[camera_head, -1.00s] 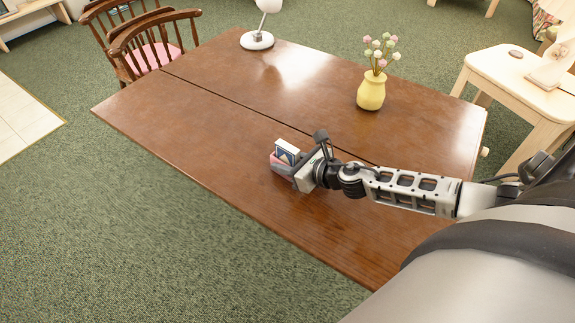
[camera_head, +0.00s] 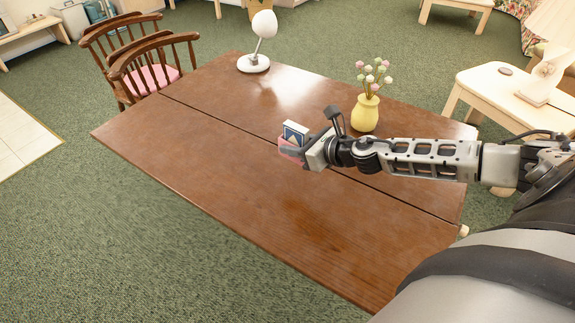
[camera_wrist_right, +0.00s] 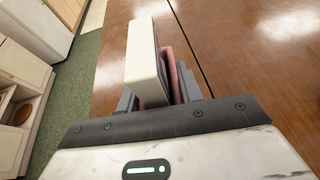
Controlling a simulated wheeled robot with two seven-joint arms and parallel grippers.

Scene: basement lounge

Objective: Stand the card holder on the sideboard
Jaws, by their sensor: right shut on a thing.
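The card holder is a small pink holder (camera_head: 291,151) with a white-edged, blue-faced card box (camera_head: 296,133) standing up in it. My right gripper (camera_head: 303,152) is shut on the holder and carries it above the brown table. In the right wrist view, the pink holder (camera_wrist_right: 170,62) and the white side of the card box (camera_wrist_right: 143,62) stick out from between the fingers of my right gripper (camera_wrist_right: 160,98). The holder's lower part is hidden there. My left gripper is not in view. I cannot tell which furniture is the sideboard.
The brown table (camera_head: 230,190) has a white lamp (camera_head: 254,63) at the back and a yellow flower vase (camera_head: 365,113) near my right arm. A wooden chair (camera_head: 150,65) stands behind left. In the wrist view, a pale cabinet (camera_wrist_right: 22,68) stands beyond the carpet.

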